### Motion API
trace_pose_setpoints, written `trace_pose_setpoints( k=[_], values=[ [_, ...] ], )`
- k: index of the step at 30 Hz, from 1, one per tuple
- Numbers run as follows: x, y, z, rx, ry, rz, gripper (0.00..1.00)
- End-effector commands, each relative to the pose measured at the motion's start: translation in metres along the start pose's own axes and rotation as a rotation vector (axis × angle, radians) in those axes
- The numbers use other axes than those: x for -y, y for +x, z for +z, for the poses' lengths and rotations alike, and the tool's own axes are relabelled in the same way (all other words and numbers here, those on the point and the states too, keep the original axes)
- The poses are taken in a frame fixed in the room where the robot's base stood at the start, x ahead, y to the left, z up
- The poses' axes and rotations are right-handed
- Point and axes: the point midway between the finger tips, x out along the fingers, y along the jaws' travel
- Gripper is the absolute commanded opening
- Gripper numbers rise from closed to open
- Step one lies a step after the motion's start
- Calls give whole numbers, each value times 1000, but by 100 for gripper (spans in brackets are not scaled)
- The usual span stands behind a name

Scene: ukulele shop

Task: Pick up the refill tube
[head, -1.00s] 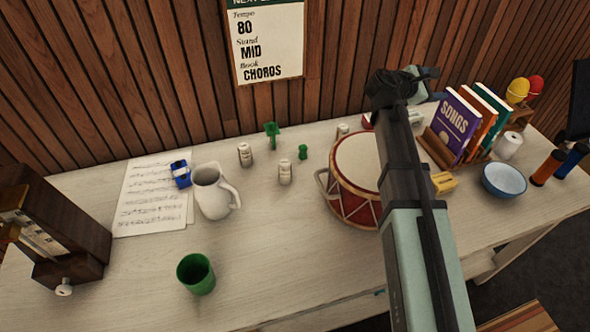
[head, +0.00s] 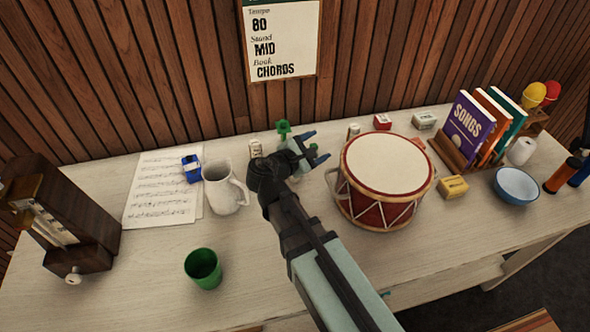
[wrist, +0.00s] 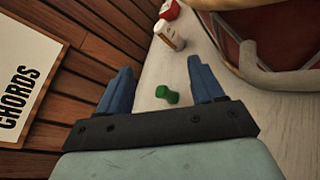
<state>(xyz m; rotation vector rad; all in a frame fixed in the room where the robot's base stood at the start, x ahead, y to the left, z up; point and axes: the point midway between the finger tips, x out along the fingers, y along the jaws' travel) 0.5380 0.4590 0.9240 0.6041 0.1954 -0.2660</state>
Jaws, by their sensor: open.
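I cannot tell for sure which thing is the refill tube. Small pale labelled tubes stand on the table: one left of my gripper (head: 255,148) and one behind the drum (head: 353,130). A pale tube (wrist: 168,36) also stands ahead in the wrist view. My gripper (head: 317,148) is open and empty above the table, left of the drum. In the wrist view a small green dumbbell-shaped piece (wrist: 167,94) lies between my open fingers (wrist: 162,75), apart from both. Another pale tube seen earlier is hidden behind my gripper.
The red drum (head: 387,176) stands close to the right, its side handle toward my gripper. A white pitcher (head: 222,188) and green cup (head: 203,268) are left. A green stand-like piece (head: 284,128) is behind my gripper.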

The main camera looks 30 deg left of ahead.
Motion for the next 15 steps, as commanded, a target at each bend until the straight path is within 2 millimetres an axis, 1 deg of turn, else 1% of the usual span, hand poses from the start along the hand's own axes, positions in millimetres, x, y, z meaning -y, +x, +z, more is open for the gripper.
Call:
trace_pose_setpoints(
  k=[1,3,9,13,15],
  values=[
    [11,-16,-11,4,-45,34,67],
    [19,-34,-23,16,-100,81,67],
    [40,-77,-51,47,-234,201,67],
    [48,-94,-64,72,-330,275,67],
    [50,-95,-71,92,-398,308,67]
  ],
)
